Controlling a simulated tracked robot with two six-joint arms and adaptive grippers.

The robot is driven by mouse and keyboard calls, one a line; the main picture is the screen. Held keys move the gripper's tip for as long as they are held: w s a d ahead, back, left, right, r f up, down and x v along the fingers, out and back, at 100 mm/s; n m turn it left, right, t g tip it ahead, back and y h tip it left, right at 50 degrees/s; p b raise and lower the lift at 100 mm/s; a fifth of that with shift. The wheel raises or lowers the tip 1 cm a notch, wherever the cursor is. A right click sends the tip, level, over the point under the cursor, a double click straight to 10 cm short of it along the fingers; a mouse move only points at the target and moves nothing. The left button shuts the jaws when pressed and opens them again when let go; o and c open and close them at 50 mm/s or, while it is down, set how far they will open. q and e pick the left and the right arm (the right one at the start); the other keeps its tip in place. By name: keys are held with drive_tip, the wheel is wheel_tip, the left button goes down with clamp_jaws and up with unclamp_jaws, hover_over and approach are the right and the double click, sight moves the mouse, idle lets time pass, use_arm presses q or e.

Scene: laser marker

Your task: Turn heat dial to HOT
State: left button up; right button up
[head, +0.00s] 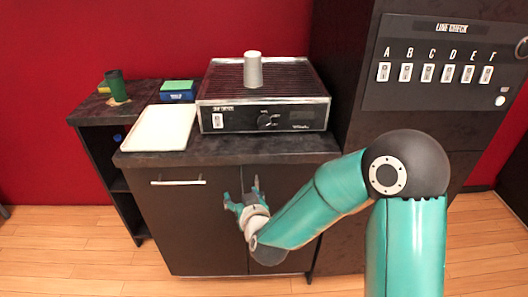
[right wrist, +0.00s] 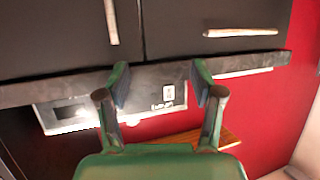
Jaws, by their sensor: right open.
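The heat dial (head: 265,121) is a round dark knob on the front panel of a silver-edged machine (head: 222,100) with a ribbed dark top. Small marks sit around the dial, too small to read, so I cannot tell its setting. My right gripper (head: 243,192) is open and empty, in front of the cabinet doors, below the dial and apart from it. In the right wrist view, its two fingers (right wrist: 160,82) are spread, with the machine's front panel (right wrist: 68,113) upside down beyond them. The dial is not clear there; a finger seems to cover it. My left gripper is not in view.
A grey cylinder (head: 253,70) stands on the machine. A white switch (head: 218,121) is at the panel's left. The counter's front edge (head: 230,152) juts out above the gripper. A white tray (head: 160,128), a green cup (head: 117,86) and a sponge box (head: 177,91) are left.

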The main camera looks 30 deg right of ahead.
sight(264, 127)
drive_tip(key=s+d+r+m+t+h+b, duration=0.2)
drive_tip(key=d+r+m+h+b, duration=0.15)
drive_tip(key=d+r+h, duration=0.5)
use_arm(q)
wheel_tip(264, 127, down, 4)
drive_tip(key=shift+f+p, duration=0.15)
drive_tip(key=shift+p, duration=0.6)
use_arm(e)
drive_tip(key=w+d+y, duration=0.1)
drive_tip(key=w+d, duration=0.1)
drive_tip(key=w, duration=0.2)
drive_tip(key=w+d+y, duration=0.1)
drive_tip(key=w+d, duration=0.1)
drive_tip(key=w, duration=0.3)
drive_tip(key=w+d+r+y, duration=0.1)
drive_tip(key=w+d, duration=0.1)
drive_tip(key=w, duration=0.3)
drive_tip(key=shift+w+d+n, duration=0.2)
drive_tip(key=shift+d+n, duration=0.15)
drive_tip(key=shift+d, duration=0.05)
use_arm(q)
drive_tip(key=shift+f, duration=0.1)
use_arm(e)
drive_tip(key=c, duration=1.1)
